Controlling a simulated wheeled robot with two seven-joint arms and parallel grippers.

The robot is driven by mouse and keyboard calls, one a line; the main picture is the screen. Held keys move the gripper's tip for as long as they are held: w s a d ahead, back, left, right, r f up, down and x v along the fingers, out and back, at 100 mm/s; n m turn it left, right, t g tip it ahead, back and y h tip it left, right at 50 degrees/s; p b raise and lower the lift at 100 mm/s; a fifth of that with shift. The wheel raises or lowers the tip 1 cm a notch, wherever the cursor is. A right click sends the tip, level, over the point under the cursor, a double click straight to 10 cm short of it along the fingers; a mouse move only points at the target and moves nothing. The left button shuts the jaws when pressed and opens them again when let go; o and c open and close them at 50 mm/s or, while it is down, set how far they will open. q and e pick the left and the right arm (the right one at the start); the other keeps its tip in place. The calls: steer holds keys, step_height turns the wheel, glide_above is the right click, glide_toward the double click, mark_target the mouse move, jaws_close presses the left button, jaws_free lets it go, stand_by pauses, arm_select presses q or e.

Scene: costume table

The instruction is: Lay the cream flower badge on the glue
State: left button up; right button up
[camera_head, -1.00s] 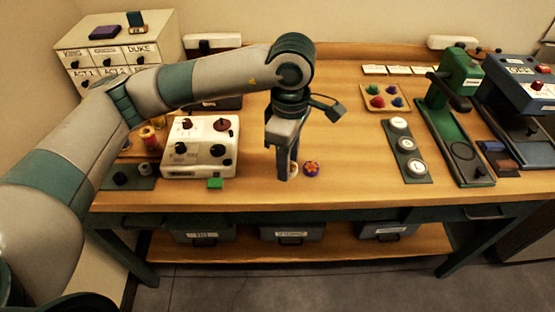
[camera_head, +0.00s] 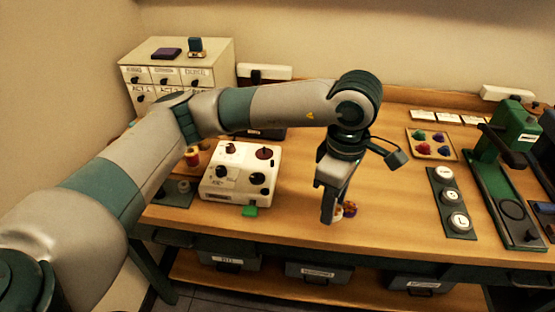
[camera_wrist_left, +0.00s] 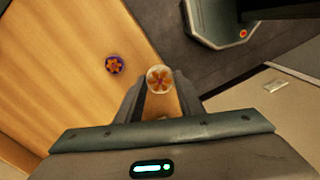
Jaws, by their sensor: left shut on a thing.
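My left gripper (camera_head: 332,210) is shut on the cream flower badge (camera_wrist_left: 160,79), which has an orange and purple flower and sits between its fingertips in the left wrist view. In the head view the cream badge (camera_head: 338,213) shows only as a pale sliver beside the fingers, low over the front of the table. A purple badge with an orange flower (camera_wrist_left: 115,65) lies on the table beside the gripper; it also shows in the head view (camera_head: 350,208), partly hidden. I cannot make out the glue. My right gripper is not in view.
A tray of coloured pieces (camera_head: 432,146), a strip of round white dials (camera_head: 452,203) and a green press (camera_head: 508,180) stand right. Bare wood lies between.

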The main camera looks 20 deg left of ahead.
arm_select(q)
steer(key=shift+a+f+m, duration=0.15)
steer(key=shift+a+m, duration=0.3)
steer(key=shift+m, duration=0.05)
steer(key=shift+s+a+f+m, duration=0.55)
steer(key=shift+a+f+m, duration=0.2)
steer(key=shift+a+m, duration=1.5)
steer(key=shift+s+a+f+m, duration=0.7)
steer(key=shift+a+m, duration=0.9)
steer(key=shift+m, duration=1.3)
steer(key=shift+s+a+f+m, duration=0.45)
steer(key=shift+a+f+m, duration=0.35)
steer(key=shift+a+m, duration=1.45)
steer(key=shift+d+m, duration=0.25)
steer(key=shift+m, duration=0.05)
